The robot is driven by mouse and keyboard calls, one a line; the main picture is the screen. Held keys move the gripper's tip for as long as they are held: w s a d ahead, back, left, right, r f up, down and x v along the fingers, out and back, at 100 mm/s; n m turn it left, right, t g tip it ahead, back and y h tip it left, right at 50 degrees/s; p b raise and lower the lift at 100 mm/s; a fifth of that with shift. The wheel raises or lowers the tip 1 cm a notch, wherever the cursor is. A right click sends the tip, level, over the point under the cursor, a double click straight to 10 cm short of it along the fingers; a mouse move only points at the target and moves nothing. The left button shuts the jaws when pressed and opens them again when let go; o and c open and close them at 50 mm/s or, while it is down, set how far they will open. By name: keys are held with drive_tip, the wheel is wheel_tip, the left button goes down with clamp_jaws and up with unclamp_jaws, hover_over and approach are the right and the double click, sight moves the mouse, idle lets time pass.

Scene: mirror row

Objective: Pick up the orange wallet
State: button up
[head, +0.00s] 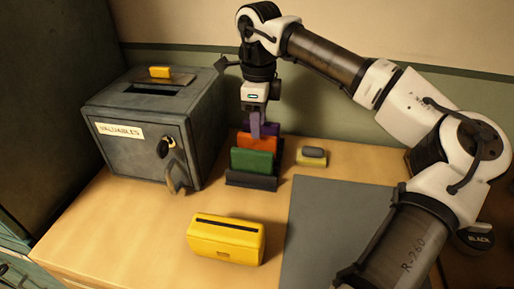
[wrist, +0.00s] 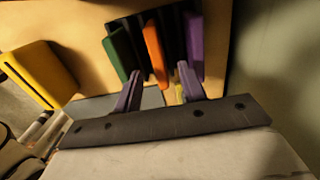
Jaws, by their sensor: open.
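The orange wallet (head: 258,146) stands upright in a dark rack (head: 252,181), between a green wallet (head: 252,162) in front and a purple wallet (head: 271,129) behind. In the wrist view the orange wallet (wrist: 154,48) shows as a thin upright slab between the green (wrist: 116,52) and purple (wrist: 194,43) ones. My gripper (head: 263,131) is open over the rack, pointing down. In the wrist view my gripper (wrist: 159,72) has its purple fingertips apart on either side of the orange wallet's line. I cannot tell whether they touch it. In the head view the fingers partly hide the wallets.
A grey safe (head: 125,122) labelled VALUABLES stands left of the rack, with a small yellow block (head: 160,72) on top. A yellow slotted box (head: 225,241) lies in front. A small yellow-and-grey item (head: 312,157) sits right of the rack. A grey mat (head: 330,225) is clear.

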drive_tip(key=shift+a+f+p, duration=0.15)
drive_tip(key=shift+f+p, duration=0.5)
drive_tip(key=shift+f, duration=2.05)
clamp_jaws()
